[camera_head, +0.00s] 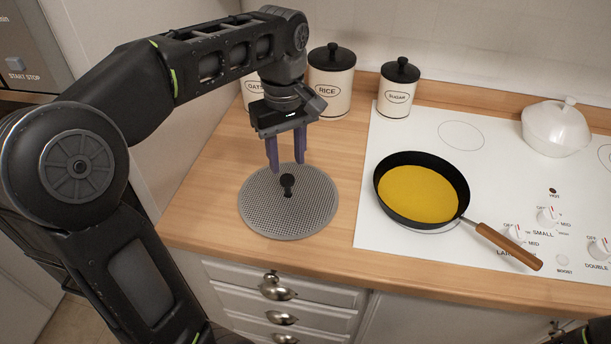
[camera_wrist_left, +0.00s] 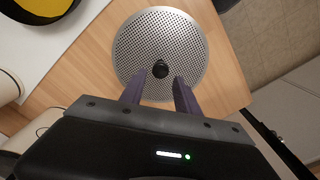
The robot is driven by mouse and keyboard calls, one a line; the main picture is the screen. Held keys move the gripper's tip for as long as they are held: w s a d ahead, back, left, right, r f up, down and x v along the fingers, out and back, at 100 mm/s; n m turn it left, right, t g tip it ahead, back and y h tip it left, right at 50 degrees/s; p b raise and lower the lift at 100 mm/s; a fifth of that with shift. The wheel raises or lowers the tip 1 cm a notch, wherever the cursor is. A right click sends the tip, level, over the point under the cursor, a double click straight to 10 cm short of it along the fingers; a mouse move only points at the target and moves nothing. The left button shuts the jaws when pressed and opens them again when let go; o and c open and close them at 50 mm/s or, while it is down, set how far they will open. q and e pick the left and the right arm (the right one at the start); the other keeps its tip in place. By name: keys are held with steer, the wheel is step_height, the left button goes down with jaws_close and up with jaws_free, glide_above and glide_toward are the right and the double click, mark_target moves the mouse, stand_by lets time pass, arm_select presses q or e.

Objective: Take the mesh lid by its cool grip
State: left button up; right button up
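The round grey mesh lid (camera_head: 310,213) lies flat on the wooden counter, left of the stove. Its black knob, the grip (camera_head: 288,184), stands up at its middle. My left gripper (camera_head: 286,168) points down above the lid, with its purple fingers apart and nothing between them. In the left wrist view the mesh lid (camera_wrist_left: 190,38) fills the upper middle. The knob (camera_wrist_left: 160,69) shows there just beyond the open fingertips (camera_wrist_left: 158,84), lined up with the gap. Whether the fingertips reach down to knob height is hard to tell.
A black pan (camera_head: 385,190) with yellow contents sits on the white stove (camera_head: 480,165), its wooden handle toward the front right. Labelled canisters (camera_head: 331,82) stand behind the gripper. A white lidded pot (camera_head: 556,128) is at the back right. Bare counter (camera_head: 345,150) surrounds the lid.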

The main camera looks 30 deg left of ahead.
mark_target(287, 177)
arm_select(q)
steer(key=shift+r, duration=0.1)
steer(key=shift+s, duration=0.1)
steer(key=shift+f, duration=1.3)
steer(key=shift+a+f+p, duration=0.1)
steer(key=shift+f+p, duration=0.25)
steer(key=shift+f, duration=2.25)
jaws_close()
